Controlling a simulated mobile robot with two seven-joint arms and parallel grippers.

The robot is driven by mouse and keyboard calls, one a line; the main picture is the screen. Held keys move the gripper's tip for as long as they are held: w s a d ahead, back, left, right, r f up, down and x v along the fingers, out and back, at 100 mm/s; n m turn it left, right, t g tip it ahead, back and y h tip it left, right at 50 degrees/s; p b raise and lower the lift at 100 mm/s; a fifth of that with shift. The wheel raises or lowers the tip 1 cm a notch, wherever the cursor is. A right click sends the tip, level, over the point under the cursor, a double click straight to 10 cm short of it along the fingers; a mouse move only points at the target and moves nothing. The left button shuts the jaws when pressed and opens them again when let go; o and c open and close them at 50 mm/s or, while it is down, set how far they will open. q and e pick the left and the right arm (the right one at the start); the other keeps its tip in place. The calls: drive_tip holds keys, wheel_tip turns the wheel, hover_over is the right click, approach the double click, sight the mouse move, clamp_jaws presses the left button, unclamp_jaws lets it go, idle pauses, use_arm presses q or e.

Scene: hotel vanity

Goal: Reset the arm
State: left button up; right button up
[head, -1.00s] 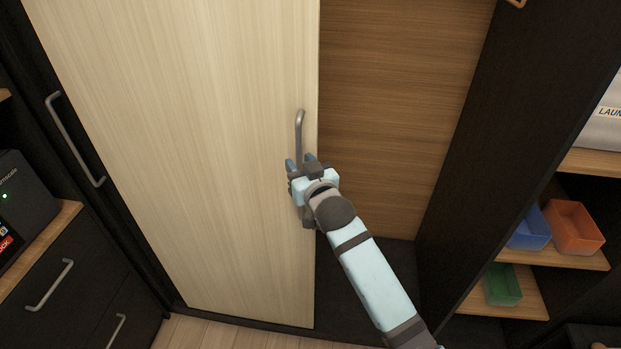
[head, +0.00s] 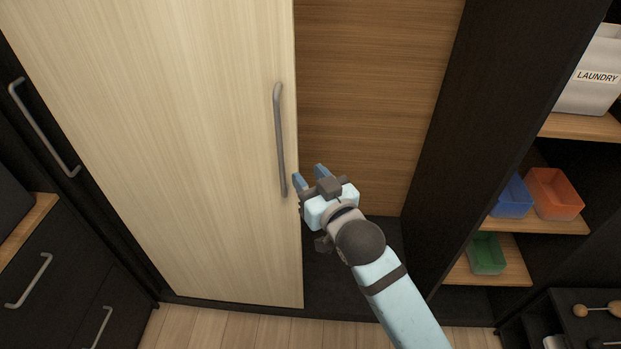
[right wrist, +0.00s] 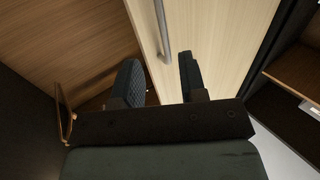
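My right gripper (head: 308,178) is in front of the open wardrobe, just right of the pale sliding door's (head: 190,150) edge. Its two blue-tipped fingers are apart with nothing between them. The grey vertical door handle (head: 279,140) is a little left of the fingers and looks free of them. In the right wrist view the two dark fingers (right wrist: 157,82) are spread, with the handle (right wrist: 162,30) and the door edge beyond them. My left gripper is not in view.
A dark wardrobe side panel (head: 490,130) stands to the right. Beyond it are shelves with a blue bin (head: 512,197), an orange bin (head: 555,193), a green bin (head: 487,254) and a laundry box (head: 592,72). Dark drawers (head: 50,265) are at the left.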

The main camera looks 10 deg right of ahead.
drive_tip(key=s+d+f+g+h+p, duration=0.1)
drive_tip(key=s+d+f+g, duration=0.1)
drive_tip(key=s+d+f, duration=0.2)
drive_tip(key=s+d+f+g+h+p, duration=0.1)
drive_tip(key=s+d+f, duration=0.3)
drive_tip(key=s+f, duration=0.6)
drive_tip(key=s+d+f+m+g+h+p, duration=0.1)
drive_tip(key=s+d+f+g, duration=0.2)
drive_tip(key=s+f, duration=0.5)
wheel_tip(320, 180, down, 4)
drive_tip(key=shift+d+r, duration=0.1)
drive_tip(key=shift+d, duration=0.55)
drive_tip(key=shift+s, duration=0.1)
